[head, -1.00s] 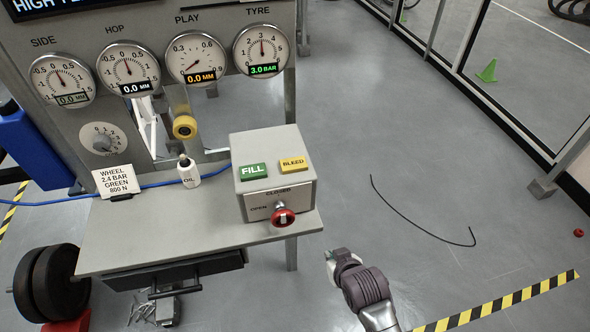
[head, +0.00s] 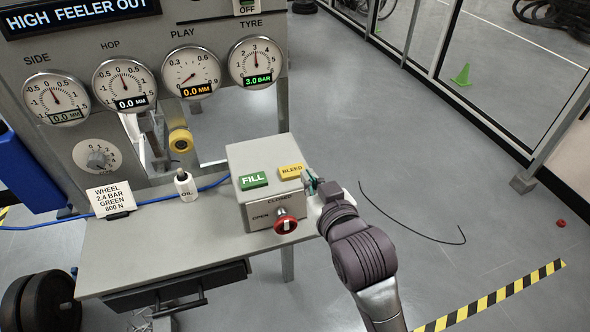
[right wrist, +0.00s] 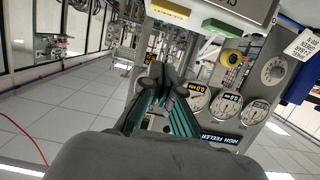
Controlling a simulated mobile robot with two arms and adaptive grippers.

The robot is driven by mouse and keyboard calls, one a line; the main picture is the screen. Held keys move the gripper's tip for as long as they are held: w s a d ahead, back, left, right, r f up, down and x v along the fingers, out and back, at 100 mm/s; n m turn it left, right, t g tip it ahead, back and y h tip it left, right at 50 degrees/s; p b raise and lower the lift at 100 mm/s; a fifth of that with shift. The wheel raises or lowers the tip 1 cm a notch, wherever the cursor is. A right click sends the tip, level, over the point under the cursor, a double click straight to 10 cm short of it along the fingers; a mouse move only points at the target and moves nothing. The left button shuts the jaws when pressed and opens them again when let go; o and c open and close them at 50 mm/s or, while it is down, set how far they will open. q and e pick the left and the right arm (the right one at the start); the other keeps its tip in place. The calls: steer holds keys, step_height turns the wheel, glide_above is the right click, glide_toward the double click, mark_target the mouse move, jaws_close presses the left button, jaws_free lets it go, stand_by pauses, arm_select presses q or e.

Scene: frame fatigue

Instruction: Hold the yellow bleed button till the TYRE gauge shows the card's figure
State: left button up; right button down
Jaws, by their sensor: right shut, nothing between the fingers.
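The yellow BLEED button (head: 291,171) is on top of a grey box, right of the green FILL button (head: 252,181). The TYRE gauge (head: 257,63) reads 3.0 BAR. The white card (head: 110,199) reads WHEEL 2.4 BAR GREEN 800 N. My right gripper (head: 312,182) is shut and empty, beside the box's right edge, close to the BLEED button; whether it touches the box I cannot tell. In the right wrist view its fingers (right wrist: 166,84) are together, and the yellow button (right wrist: 170,9) shows at the top edge. My left gripper is not in view.
A red knob (head: 285,224) sits on the box front by the OPEN and CLOSED labels. A white OIL bottle (head: 186,185) stands on the bench left of the box. A blue hose (head: 62,224) crosses behind the card. A black cable (head: 405,225) lies on the floor at right.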

steer(key=p, duration=0.2)
glide_above(295, 180)
step_height(295, 180, down, 2)
steer(key=shift+s, duration=0.1)
step_height(295, 180, down, 3)
steer(key=shift+f, duration=0.7)
